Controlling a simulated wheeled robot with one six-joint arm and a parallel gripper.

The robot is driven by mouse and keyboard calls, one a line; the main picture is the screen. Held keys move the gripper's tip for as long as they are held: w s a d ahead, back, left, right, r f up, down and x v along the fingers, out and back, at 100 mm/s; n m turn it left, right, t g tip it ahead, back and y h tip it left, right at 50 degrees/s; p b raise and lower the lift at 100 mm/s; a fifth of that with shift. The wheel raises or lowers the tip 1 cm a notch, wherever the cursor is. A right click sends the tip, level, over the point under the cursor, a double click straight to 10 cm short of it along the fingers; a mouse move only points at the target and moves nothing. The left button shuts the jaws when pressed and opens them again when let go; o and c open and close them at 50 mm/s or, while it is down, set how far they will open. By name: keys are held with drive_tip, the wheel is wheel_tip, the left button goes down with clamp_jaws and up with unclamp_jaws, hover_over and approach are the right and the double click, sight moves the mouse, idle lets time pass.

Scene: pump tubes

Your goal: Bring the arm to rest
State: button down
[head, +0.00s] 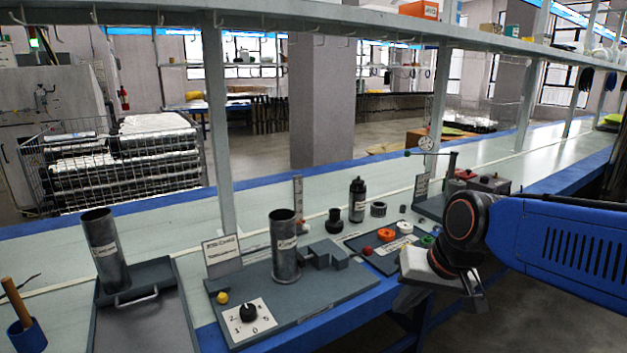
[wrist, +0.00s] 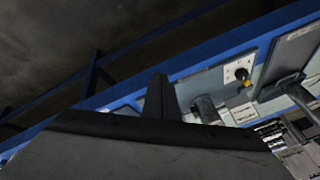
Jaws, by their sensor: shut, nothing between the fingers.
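My gripper (head: 478,302) is at the right in the head view, on my blue arm, off the front edge of the bench and pointing down. It is shut and empty. In the wrist view the dark gripper fingers (wrist: 158,97) show together at the centre, with a large dark part of my gripper below them. A metal tube (head: 284,246) stands upright on a grey base plate (head: 345,289) left of my gripper. Another metal tube (head: 103,254) stands slightly tilted in a grey tray (head: 158,331) farther left. My gripper touches neither tube.
The base plate bears a dial (head: 248,312) and a yellow knob (head: 222,297). A black bottle (head: 357,202) and a panel with coloured rings (head: 387,234) stand behind. A blue cup (head: 27,335) is at far left. Open floor lies in front of the bench.

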drive_tip(key=s+d+f+h, duration=0.2)
drive_tip(key=s+d+f, duration=0.2)
drive_tip(key=s+d, duration=0.7)
drive_tip(key=shift+s+t+h, duration=0.3)
drive_tip(key=shift+h, duration=0.1)
